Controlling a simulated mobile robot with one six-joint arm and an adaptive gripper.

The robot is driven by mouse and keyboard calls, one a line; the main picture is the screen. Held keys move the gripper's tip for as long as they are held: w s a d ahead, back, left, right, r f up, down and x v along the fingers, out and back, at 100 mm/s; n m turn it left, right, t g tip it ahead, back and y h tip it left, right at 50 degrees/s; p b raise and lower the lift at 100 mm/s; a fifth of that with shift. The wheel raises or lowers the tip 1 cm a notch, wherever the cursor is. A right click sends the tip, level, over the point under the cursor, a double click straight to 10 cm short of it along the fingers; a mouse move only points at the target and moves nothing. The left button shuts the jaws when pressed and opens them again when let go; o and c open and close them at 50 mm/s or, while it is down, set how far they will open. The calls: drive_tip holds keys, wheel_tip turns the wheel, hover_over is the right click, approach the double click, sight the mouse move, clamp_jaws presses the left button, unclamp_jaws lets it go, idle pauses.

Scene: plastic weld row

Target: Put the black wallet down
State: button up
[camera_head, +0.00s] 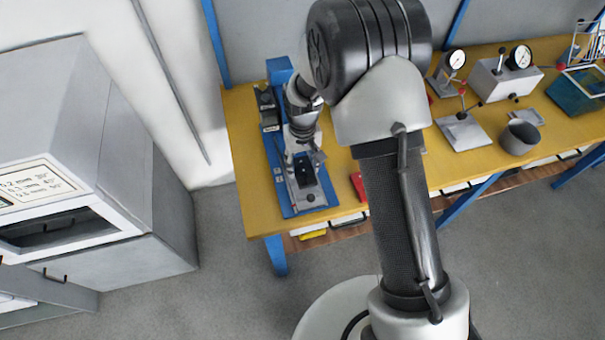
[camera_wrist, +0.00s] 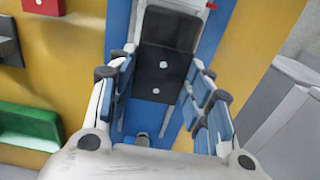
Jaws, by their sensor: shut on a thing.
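The black wallet (camera_wrist: 157,77) shows in the wrist view as a dark flat piece with pale dots, between the two blue-padded fingers of my gripper (camera_wrist: 160,68). My gripper is shut on it. In the head view my gripper (camera_head: 302,158) is low over the blue-based machine (camera_head: 275,158) at the left end of the yellow bench, and the dark wallet (camera_head: 304,173) shows just below it. The machine's blue base (camera_wrist: 213,38) also shows in the wrist view, beneath the wallet. I cannot tell whether the wallet touches the machine.
The yellow bench (camera_head: 243,150) runs right, with a small red item (camera_head: 357,185), gauges (camera_head: 450,65) and a grey cup (camera_head: 520,137). A green bin (camera_wrist: 30,127) is left in the wrist view. A grey cabinet (camera_head: 130,200) stands left, with open floor between.

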sight(302, 173)
drive_tip(key=shift+f+b, duration=0.55)
drive_tip(key=shift+f, duration=1.8)
drive_tip(key=shift+f, duration=0.1)
drive_tip(key=o, duration=1.1)
drive_tip(key=shift+c, duration=0.2)
wheel_tip(302, 173, up, 12)
drive_tip(key=p, duration=0.3)
drive_tip(key=shift+r, duration=0.2)
